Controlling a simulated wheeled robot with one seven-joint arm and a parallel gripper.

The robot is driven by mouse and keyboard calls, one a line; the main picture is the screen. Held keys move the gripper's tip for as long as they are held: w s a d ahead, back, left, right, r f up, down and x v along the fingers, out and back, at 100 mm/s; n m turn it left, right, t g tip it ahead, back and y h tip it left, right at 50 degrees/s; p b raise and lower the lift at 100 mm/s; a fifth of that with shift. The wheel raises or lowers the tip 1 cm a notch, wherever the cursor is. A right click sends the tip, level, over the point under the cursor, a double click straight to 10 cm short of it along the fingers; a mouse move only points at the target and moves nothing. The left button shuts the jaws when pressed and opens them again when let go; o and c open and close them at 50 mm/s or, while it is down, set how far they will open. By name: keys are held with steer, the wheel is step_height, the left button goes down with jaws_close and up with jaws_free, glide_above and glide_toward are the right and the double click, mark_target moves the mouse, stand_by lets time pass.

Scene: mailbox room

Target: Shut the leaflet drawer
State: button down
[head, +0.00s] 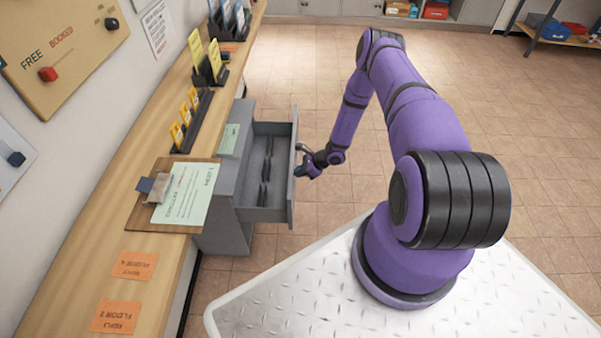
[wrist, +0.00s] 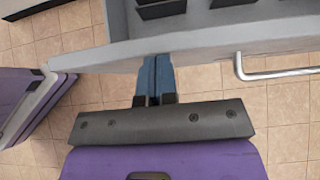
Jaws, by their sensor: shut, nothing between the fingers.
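The grey leaflet drawer (head: 274,211) stands pulled out to the right from its grey cabinet (head: 233,238) under the counter. Dark divided slots show inside it. A light metal handle (head: 301,149) is on its front; the handle also shows at the right in the wrist view (wrist: 280,72). My gripper (head: 299,172) is at the outer side of the drawer front. In the wrist view my gripper (wrist: 154,62) has its blue fingers together, pointing at the drawer front (wrist: 205,42), left of the handle. The fingertips meet or nearly meet the front; exact contact is unclear.
The wooden counter (head: 110,225) runs along the left wall, with a clipboard (head: 145,215), orange cards (head: 135,265) and leaflet racks (head: 190,120) on it. Open tiled floor (head: 290,75) lies behind the drawer and to the right. Shelves stand at the back.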

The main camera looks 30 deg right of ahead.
steer(key=w+a, duration=1)
steer(key=a, duration=0.5)
